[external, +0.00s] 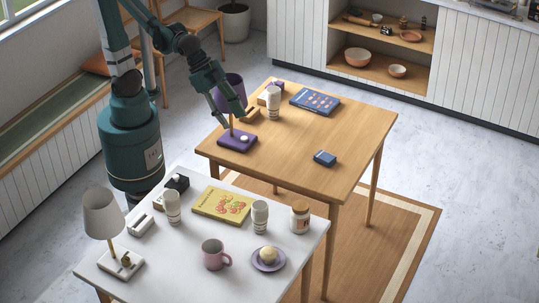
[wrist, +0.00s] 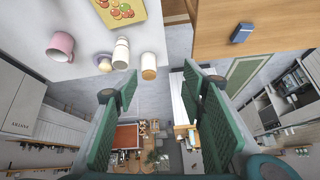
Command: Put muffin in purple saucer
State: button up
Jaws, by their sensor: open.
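In the external view a small round cream-topped muffin (external: 268,254) sits on the purple saucer (external: 282,265), near the front right of the white table. In the wrist view a small pale round shape (wrist: 104,63) shows near the white table's edge, too small to identify for sure. My gripper (external: 229,112) is high over the gap between the tables, in front of the purple lamp, well away from the saucer. The wrist view shows its two green fingers (wrist: 158,90) spread apart with nothing between them.
A pink mug (external: 213,254), a patterned cup (external: 260,216), a lidded jar (external: 300,217) and a yellow book (external: 222,204) stand around the saucer. A white lamp (external: 102,214) is at left. The wooden table (external: 345,140) holds a purple lamp (external: 237,140) and a blue box (external: 325,158).

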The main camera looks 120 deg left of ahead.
jog(key=s+a+n, duration=0.1)
jog(key=s+a, duration=0.3)
jog(key=s, duration=0.5)
jog(key=s+a+f+n, duration=0.1)
jog(key=s+a, duration=0.3)
jog(key=s, duration=0.5)
jog(key=shift+a, duration=0.3)
